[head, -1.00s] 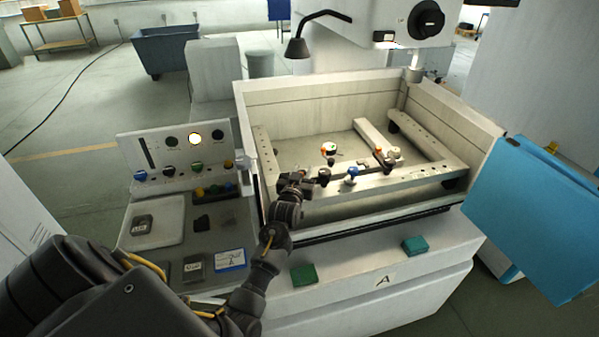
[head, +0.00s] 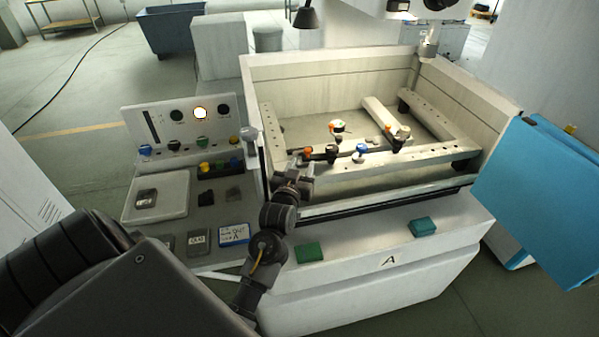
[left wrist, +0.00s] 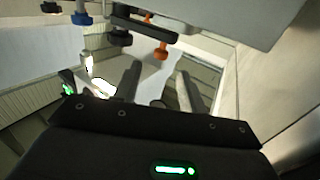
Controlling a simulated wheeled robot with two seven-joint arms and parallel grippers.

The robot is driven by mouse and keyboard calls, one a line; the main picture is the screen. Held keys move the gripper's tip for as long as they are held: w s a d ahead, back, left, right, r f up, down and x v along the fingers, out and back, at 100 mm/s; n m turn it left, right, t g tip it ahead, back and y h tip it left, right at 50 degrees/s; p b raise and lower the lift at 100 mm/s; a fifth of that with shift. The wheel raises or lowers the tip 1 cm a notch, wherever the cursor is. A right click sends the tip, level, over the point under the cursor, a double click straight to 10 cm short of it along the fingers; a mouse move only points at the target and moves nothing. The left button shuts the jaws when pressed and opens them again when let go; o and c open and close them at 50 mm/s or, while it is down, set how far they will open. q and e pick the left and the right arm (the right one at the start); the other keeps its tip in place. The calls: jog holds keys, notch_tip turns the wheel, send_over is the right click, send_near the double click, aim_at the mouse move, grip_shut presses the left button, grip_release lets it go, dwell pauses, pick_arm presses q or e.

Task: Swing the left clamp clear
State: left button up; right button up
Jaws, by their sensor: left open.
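The left clamp (head: 331,154) sits on the front rail of the work frame. It has a dark arm, a black knob, a blue knob (head: 361,149) and an orange-tipped end (head: 306,152) at its left. In the left wrist view, the dark clamp arm (left wrist: 145,27) crosses the top, with the orange piece (left wrist: 155,47) hanging just beyond my fingers. My left gripper (head: 303,172) is open and empty, just on the near side of the orange end. Its two fingers (left wrist: 158,85) point toward the clamp, seemingly apart from it. My right gripper is out of view.
The tank's front edge (head: 390,200) lies below the rail. A control panel (head: 185,135) stands left. Green blocks (head: 309,252) lie on the front ledge. A blue folder-like panel (head: 545,180) is at right.

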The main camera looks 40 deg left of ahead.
pick_arm(q)
jog(key=shift+s+d, duration=0.15)
jog(key=shift+s, duration=0.35)
